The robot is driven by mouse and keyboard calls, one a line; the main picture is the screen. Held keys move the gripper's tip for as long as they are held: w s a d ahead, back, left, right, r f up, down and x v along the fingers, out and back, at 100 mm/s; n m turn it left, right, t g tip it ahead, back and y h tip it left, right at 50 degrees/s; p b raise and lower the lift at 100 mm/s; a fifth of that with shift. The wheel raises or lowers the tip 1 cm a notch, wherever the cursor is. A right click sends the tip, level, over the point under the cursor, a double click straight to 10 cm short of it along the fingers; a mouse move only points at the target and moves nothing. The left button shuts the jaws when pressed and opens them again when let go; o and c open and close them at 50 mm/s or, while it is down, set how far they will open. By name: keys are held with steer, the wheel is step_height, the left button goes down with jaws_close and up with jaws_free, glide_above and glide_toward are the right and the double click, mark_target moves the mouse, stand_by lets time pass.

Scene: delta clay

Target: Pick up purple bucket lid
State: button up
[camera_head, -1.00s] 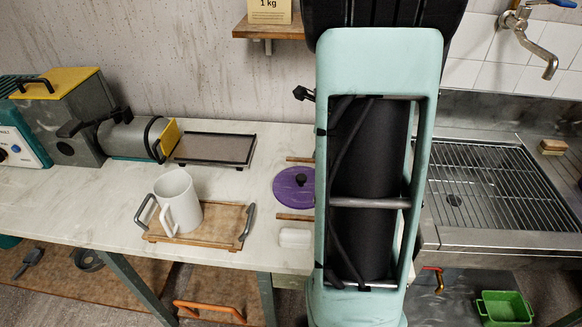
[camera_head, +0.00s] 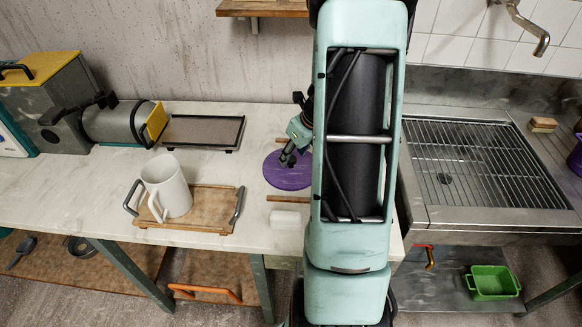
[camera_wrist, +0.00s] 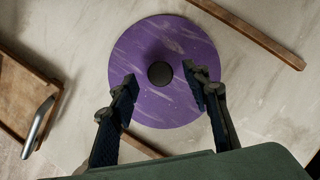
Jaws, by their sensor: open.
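The purple bucket lid (camera_head: 287,171) lies flat on the pale worktop, partly hidden by my gripper and arm in the head view. In the wrist view the whole round lid (camera_wrist: 176,48) shows, purple with light streaks and a dark round knob (camera_wrist: 160,73) at its middle. My gripper (camera_wrist: 163,84) is open above the lid. Its two dark fingers stand either side of the knob, with a gap to each side. Whether the fingertips are at knob height is hard to tell. In the head view my gripper (camera_head: 290,160) is over the lid.
Wooden strips (camera_head: 289,199) lie in front of and behind the lid. A white block (camera_head: 286,219) sits nearer the front edge. A white mug (camera_head: 167,187) stands on a wooden tray (camera_head: 212,212) to the left. A sink with a grid (camera_head: 470,160) is right.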

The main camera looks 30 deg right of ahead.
mark_target(291, 159)
steer(key=x, duration=0.3)
steer(key=shift+f, duration=0.1)
steer(key=shift+c, duration=0.3)
jaws_close()
